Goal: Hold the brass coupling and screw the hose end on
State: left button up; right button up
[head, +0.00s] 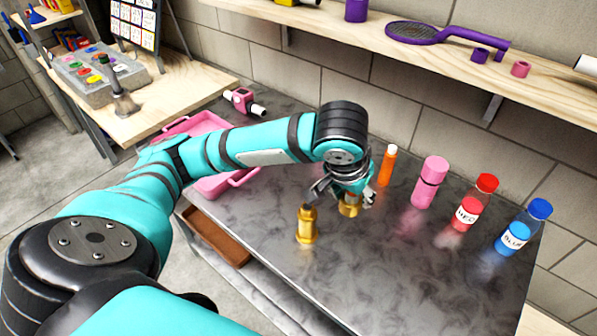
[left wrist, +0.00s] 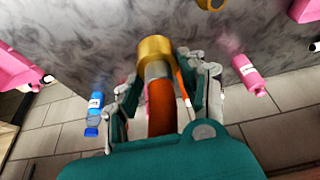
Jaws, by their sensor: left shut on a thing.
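The brass coupling (head: 306,226) stands upright on the dark grey metal tabletop, with a wide foot and a darker top. Part of a brass piece also shows at the top edge of the left wrist view (left wrist: 210,3). My left gripper (head: 345,190) is just right of the coupling, apart from it. It is shut on the hose end (head: 349,207). In the left wrist view the hose end (left wrist: 154,50) has a brass nut, a grey collar and a red-brown body between the fingers (left wrist: 160,80). I cannot tell if the nut touches the table. My right gripper is not in view.
An orange tube (head: 387,166), a pink bottle (head: 429,183), a red bottle (head: 474,203) and a blue bottle (head: 523,228) stand along the wall. A pink tray (head: 240,178) lies behind my arm. A shelf (head: 350,30) overhangs the back. The front tabletop is clear.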

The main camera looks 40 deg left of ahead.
aim_at(307, 233)
jog(key=k+j, duration=0.1)
jog(key=j, duration=0.3)
jog(key=k+j, duration=0.15)
jog(key=j, duration=0.25)
jog(key=k+j, duration=0.1)
jog(key=j, duration=0.3)
jog(key=k+j, duration=0.15)
jog(key=j, duration=0.25)
jog(key=z, duration=0.05)
